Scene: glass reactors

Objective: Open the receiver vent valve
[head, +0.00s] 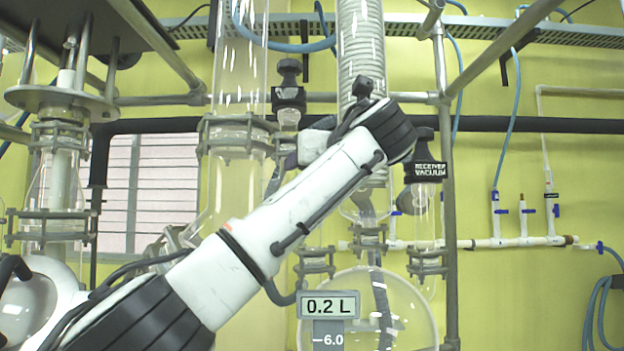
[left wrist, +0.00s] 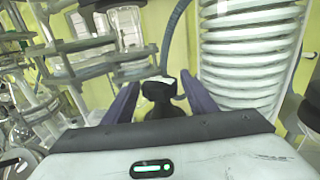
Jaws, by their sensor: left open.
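My left gripper (head: 281,165) is partly hidden behind my forearm in the head view, between the glass column and the coiled condenser. In the left wrist view its two purple fingers (left wrist: 161,86) are apart. A black valve knob (left wrist: 161,104) with a pale top edge shows between them, with gaps on both sides; its label cannot be read. I cannot tell from this whether the fingertips reach around it or stop short. My right gripper is not in view.
A black knob with an unreadable label (head: 288,92) stands above the gripper. The knob labelled RECEIVER VACUUM (head: 425,168) is right of my wrist. The glass column (head: 238,165), coiled condenser (head: 361,50) and round receiver flask (head: 400,315) crowd the space.

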